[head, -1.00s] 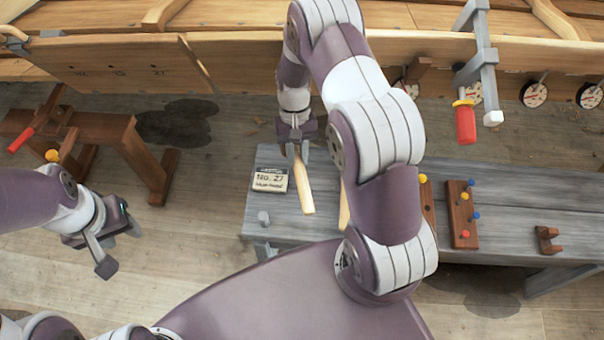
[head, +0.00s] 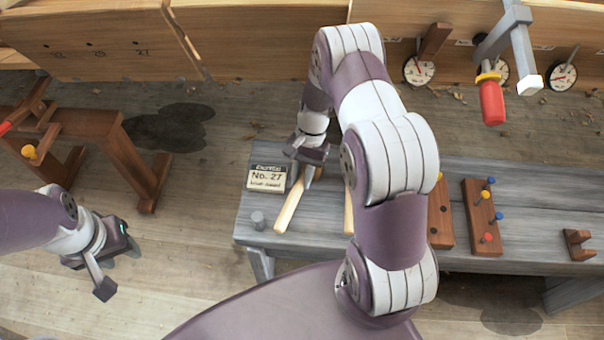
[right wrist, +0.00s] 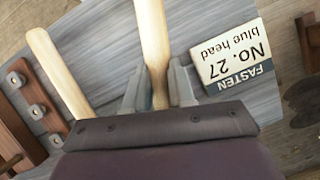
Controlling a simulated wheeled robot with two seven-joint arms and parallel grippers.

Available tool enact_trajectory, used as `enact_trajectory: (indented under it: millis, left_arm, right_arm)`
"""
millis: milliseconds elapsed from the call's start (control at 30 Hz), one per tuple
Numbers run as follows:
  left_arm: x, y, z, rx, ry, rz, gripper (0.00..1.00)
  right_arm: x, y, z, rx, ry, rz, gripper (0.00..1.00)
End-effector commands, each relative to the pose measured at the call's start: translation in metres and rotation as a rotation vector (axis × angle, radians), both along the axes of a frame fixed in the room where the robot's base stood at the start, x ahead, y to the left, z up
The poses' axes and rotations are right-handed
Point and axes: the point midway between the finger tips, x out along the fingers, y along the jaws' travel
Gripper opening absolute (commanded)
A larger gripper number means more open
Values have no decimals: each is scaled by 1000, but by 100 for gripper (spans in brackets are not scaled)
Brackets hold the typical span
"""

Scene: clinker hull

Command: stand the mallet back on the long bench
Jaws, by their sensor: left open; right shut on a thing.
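A pale wooden handle (head: 288,208), likely the mallet's, is in my right gripper (head: 303,178). In the right wrist view the handle (right wrist: 153,35) passes between the shut fingers (right wrist: 158,90). No mallet head shows; the gripper covers that end. The handle slants over the left part of the grey long bench (head: 262,232); I cannot tell whether it touches the top. A second pale handle (head: 348,212) lies to its right, partly behind my arm, and shows in the right wrist view (right wrist: 58,75). My left gripper (head: 118,270) is open and empty, left of the bench.
Peg boards (head: 481,215) and a brown block (head: 578,244) occupy the right. A red-handled clamp (head: 491,100) hangs at the hull. A wooden trestle (head: 140,160) stands left.

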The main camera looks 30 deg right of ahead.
Motion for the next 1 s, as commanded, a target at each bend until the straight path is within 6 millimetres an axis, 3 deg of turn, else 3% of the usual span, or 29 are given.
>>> enact_trajectory:
  millis: [800,833,900,1000]
  left_arm:
    - [0,0,-3,0,0,0,43]
    - [0,0,-3,0,0,0,43]
    - [0,0,-3,0,0,0,43]
    - [0,0,-3,0,-1,0,43]
  right_arm:
    - [0,0,-8,0,-2,0,0]
    - [0,0,-8,0,-2,0,27]
    - [0,0,-8,0,-2,0,50]
    - [0,0,-8,0,-1,1,54]
